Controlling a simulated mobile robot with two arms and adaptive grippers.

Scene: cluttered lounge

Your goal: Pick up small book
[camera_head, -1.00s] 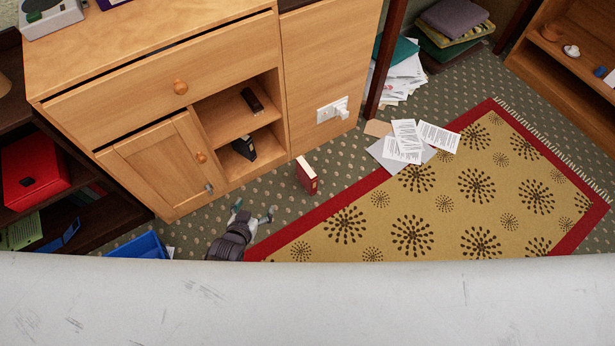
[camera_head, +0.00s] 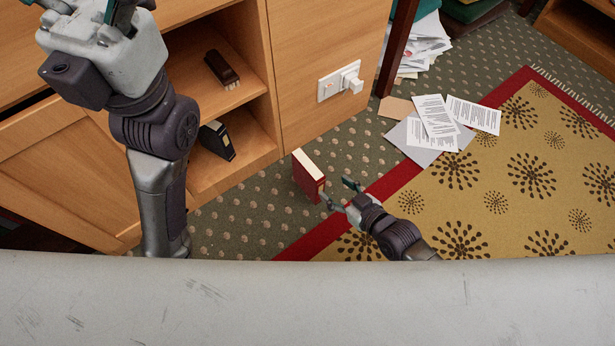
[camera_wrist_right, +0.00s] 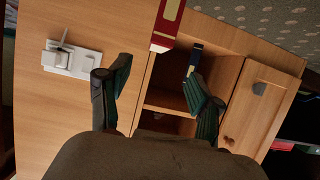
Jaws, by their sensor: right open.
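A small red book (camera_head: 309,175) with pale pages stands upright on the patterned carpet, in front of the wooden cabinet. My right gripper (camera_head: 336,189) is open and empty just right of it, with its fingers pointing toward the book. Whether a fingertip touches it I cannot tell. In the right wrist view the red book (camera_wrist_right: 167,25) shows at the top, beyond the two spread fingers (camera_wrist_right: 160,70). My left gripper (camera_head: 88,12) is raised at the top left, and its fingertips are partly cut off by the frame.
The cabinet's open shelves hold a brown book (camera_head: 222,68) and a dark blue book (camera_head: 217,141). A white socket with a plug (camera_head: 340,82) sits on the cabinet side. Loose papers (camera_head: 437,122) lie by the red-bordered rug (camera_head: 480,180). Carpet left of the red book is clear.

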